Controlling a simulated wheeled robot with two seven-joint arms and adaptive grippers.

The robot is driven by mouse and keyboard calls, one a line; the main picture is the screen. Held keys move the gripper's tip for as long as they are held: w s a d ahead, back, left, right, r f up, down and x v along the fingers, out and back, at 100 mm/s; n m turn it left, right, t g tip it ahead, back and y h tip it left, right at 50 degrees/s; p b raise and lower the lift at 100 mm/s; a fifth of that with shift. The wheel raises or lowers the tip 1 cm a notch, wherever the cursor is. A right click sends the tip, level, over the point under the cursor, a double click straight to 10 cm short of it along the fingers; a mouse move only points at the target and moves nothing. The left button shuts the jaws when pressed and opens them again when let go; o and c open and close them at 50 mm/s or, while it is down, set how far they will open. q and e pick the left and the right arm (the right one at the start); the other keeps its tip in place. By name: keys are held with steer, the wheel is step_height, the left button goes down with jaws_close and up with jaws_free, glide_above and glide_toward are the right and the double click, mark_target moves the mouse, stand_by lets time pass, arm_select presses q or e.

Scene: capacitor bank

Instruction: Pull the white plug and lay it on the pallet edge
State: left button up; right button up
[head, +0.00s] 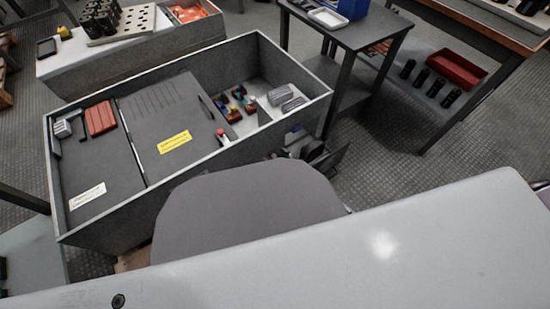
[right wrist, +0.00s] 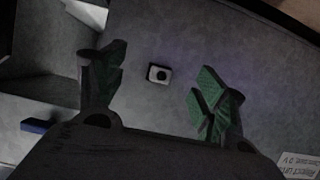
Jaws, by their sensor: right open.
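In the right wrist view a small white square piece with a dark round centre (right wrist: 159,74) sits on a grey surface; I take it for the white plug but cannot be sure. My right gripper (right wrist: 156,88) is open, its green-padded fingers apart on either side of the white piece, not touching it. In the head view my right gripper (head: 305,146) is beside the right end of the large grey bin, partly hidden by my arm. A strip of wood, perhaps the pallet (head: 131,261), shows under the bin. My left gripper is not in view.
The grey bin (head: 110,243) holds dark panels, a red block (head: 100,118) and small coloured parts (head: 243,99). A dark side table (head: 372,27) with a blue box stands behind. A white label (right wrist: 298,162) lies low right in the wrist view.

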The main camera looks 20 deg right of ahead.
steer(key=v, duration=1.1)
steer(key=shift+s, duration=0.4)
steer(key=shift+d+r, duration=0.1)
steer(key=shift+r, duration=0.05)
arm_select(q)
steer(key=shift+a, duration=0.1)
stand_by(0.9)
